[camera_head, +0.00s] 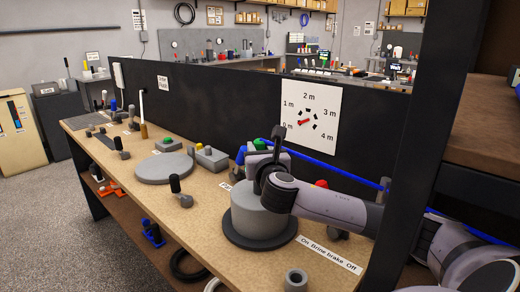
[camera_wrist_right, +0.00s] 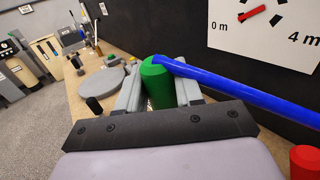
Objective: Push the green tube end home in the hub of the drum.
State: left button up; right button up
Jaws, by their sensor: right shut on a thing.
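A green cylindrical tube end (camera_wrist_right: 157,88) stands between the two grey fingers of my right gripper (camera_wrist_right: 159,94), which are shut on it. A blue tube (camera_wrist_right: 240,92) meets it at the top and runs off to the right. In the head view my right gripper (camera_head: 259,164) is over the grey drum (camera_head: 255,216), and a bit of green shows at its top. The hub is hidden behind my gripper and wrist. I cannot tell whether the tube end touches the drum. My left gripper is not in view.
A black panel (camera_head: 215,105) with a white dial (camera_head: 311,108) stands behind the bench, its red pointer near 0 m. A flat grey disc (camera_head: 165,167) and a black-knobbed lever (camera_head: 178,191) lie left. A grey ring-shaped part (camera_head: 296,280) is at the front.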

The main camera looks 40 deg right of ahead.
jog(key=shift+f+b, duration=1.35)
jog(key=shift+f, duration=1.2)
jog(key=shift+f, duration=0.1)
jog(key=o, duration=1.1)
jog(key=shift+o, duration=0.2)
jog(key=shift+s+a, duration=0.1)
jog(key=v, duration=0.6)
jog(key=shift+s+a, duration=0.15)
jog(key=shift+s, duration=0.25)
